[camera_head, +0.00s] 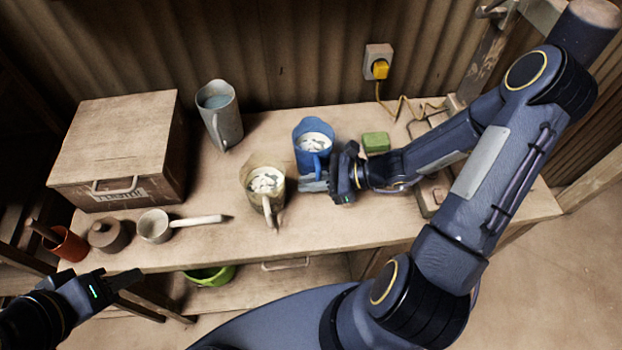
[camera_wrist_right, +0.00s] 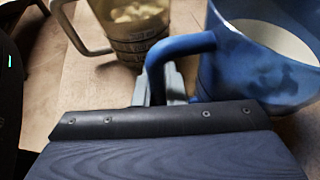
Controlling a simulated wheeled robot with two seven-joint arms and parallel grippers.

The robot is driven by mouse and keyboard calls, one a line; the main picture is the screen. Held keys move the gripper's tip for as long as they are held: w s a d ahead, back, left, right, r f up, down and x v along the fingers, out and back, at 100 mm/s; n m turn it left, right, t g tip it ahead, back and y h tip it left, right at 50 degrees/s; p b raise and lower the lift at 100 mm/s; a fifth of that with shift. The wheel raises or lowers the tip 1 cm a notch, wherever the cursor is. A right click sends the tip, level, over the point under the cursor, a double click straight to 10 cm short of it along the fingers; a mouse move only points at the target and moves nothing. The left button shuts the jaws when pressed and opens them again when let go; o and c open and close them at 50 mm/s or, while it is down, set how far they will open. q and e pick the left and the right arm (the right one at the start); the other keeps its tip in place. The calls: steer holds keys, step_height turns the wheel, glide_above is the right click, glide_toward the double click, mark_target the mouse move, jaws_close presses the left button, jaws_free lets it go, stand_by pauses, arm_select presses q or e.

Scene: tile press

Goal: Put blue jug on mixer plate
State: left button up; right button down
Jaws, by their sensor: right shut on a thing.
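The blue jug (camera_head: 309,148) holds pale, whitish contents and appears upright on or just above the bench, right of the glass jug. My right gripper (camera_head: 331,179) is shut on its handle; the handle (camera_wrist_right: 180,46) passes between the grey fingers in the right wrist view, with the jug body (camera_wrist_right: 252,65) to the right. Whether the jug's base touches the bench is hidden. I cannot make out the mixer plate for certain; metal equipment (camera_head: 431,194) at the bench's right is partly behind my right arm. My left gripper (camera_head: 128,281) is empty at the bench's front left.
A glass jug (camera_head: 264,184) with pale pieces stands close left of the blue jug. A grey jug (camera_head: 220,115), wooden box (camera_head: 115,140), white ladle cup (camera_head: 155,226) and orange pot (camera_head: 68,244) are further left. A green block (camera_head: 376,142) lies behind my right gripper.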

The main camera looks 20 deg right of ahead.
steer(key=shift+r, duration=0.6)
steer(key=s+a+r+b, duration=0.1)
steer(key=s+a+r, duration=0.4)
steer(key=s+r, duration=0.6)
steer(key=shift+s+a+r, duration=0.15)
steer(key=shift+s+a, duration=0.05)
steer(key=shift+s, duration=0.65)
steer(key=shift+s, duration=0.15)
